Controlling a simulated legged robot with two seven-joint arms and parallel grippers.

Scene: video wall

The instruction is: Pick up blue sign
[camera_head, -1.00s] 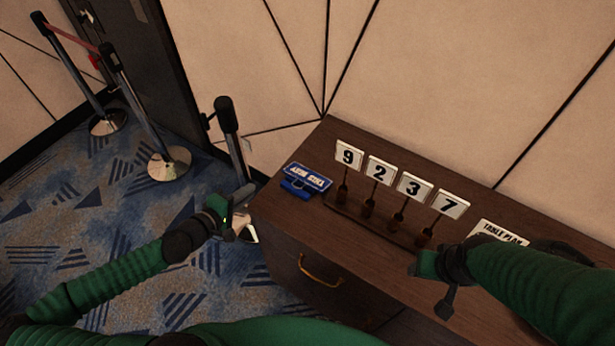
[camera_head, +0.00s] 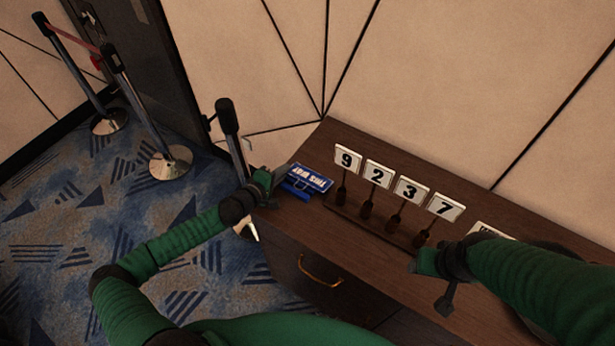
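The blue sign (camera_head: 312,177) with white lettering, upside down from here, stands on a blue base at the left end of the dark wooden cabinet top (camera_head: 330,139). My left gripper (camera_head: 280,177) is at the cabinet's left edge, right beside the sign's left side. Its fingers are small and dark here, so I cannot tell how far apart they are or whether they touch the sign. My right gripper (camera_head: 446,300) hangs over the cabinet's front, right of the sign and away from it. Its finger opening is not clear.
Several white number signs (camera_head: 378,173) on dark stands sit in a row right of the blue sign. A white card (camera_head: 490,230) lies partly behind my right arm. Stanchion posts (camera_head: 232,142) stand on the left. The cabinet front has a brass handle (camera_head: 318,272).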

